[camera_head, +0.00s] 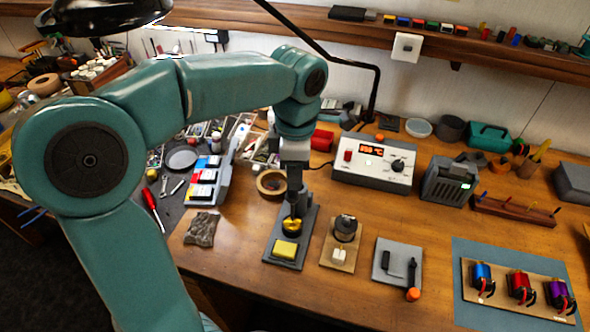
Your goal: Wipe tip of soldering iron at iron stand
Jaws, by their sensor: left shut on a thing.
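My teal left arm reaches in from the left and its gripper (294,192) points straight down above the iron stand (270,263). The stand is a dark grey plate with a yellow sponge (285,250) at its front and a small pot of brass-yellow wool (292,226) behind. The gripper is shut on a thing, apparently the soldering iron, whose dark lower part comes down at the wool. Its tip is too small and too hidden to tell whether it touches the wool. My right gripper is not in view.
A soldering station (345,175) with a lit red display stands behind right. A wooden block with a dark coil (346,229) and a grey plate (397,262) lie right of the stand. A blue mat (465,317) holds three motors. A tape roll (271,183) is close behind left.

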